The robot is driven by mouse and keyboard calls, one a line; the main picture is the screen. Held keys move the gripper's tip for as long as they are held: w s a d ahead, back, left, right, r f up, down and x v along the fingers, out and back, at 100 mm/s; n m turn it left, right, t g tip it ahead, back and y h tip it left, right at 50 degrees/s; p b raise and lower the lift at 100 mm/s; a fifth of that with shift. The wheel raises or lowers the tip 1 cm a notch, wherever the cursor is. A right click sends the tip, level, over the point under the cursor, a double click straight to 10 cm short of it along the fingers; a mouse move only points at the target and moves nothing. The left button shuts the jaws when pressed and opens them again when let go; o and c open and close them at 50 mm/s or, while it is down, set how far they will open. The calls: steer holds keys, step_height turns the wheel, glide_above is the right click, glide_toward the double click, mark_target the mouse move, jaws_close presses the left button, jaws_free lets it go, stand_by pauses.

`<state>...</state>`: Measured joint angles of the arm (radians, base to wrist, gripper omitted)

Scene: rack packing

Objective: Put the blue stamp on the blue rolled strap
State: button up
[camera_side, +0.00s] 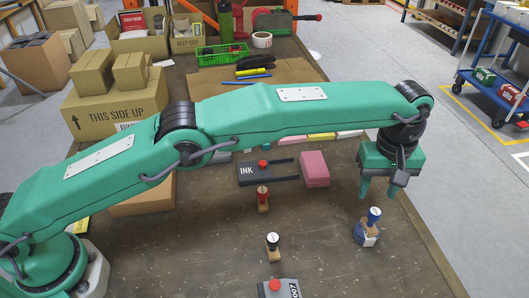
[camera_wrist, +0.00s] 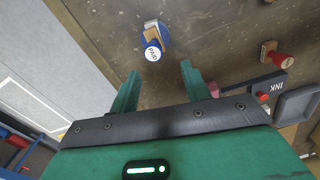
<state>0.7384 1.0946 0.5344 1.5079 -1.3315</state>
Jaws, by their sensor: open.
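The blue stamp (camera_side: 374,215), with a round blue top, stands near the table's right edge. It also shows in the wrist view (camera_wrist: 153,51), with its wooden base behind the top. A blue and white piece, seemingly the blue rolled strap (camera_side: 365,237), is directly under the stamp. Its blue edge shows beside the wooden base in the wrist view (camera_wrist: 164,32). The stamp appears to rest on it, tilted slightly; the contact is too small to see clearly. My gripper (camera_side: 378,192) is open and empty just above the stamp, apart from it. Its two fingers also show in the wrist view (camera_wrist: 160,73).
A red stamp (camera_side: 263,196) and a black stamp (camera_side: 272,243) stand left of the blue stamp. A dark ink pad (camera_side: 256,175) and a pink block (camera_side: 314,168) lie farther back. Cardboard boxes (camera_side: 118,103) are at the left. Table between black and blue stamps is clear.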

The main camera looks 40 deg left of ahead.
steer(key=w+a+r+m+t, duration=0.1)
steer(key=w+a+r+m, duration=0.1)
steer(key=a+r, duration=1.05)
steer(key=s+a+r+m+t+h, duration=0.1)
steer(key=s+a+r, duration=0.2)
steer(key=a, duration=0.4)
steer(key=s+a+r+t, duration=0.1)
steer(key=s+a+r, duration=0.15)
steer(key=a, duration=0.35)
steer(key=s+a+r+m+t, duration=0.1)
steer(key=s+a+m, duration=0.1)
steer(key=s+a, duration=0.95)
steer(key=s+a+f+m, duration=0.1)
steer(key=s+a+f, duration=0.2)
steer(key=s, duration=0.2)
steer(key=s+a+f+t+y, duration=0.1)
steer(key=s+a+f, duration=0.3)
steer(key=s, duration=0.2)
steer(key=shift+a+m+t, duration=0.15)
steer(key=shift+m+t, duration=0.15)
steer(key=shift+m, duration=0.1)
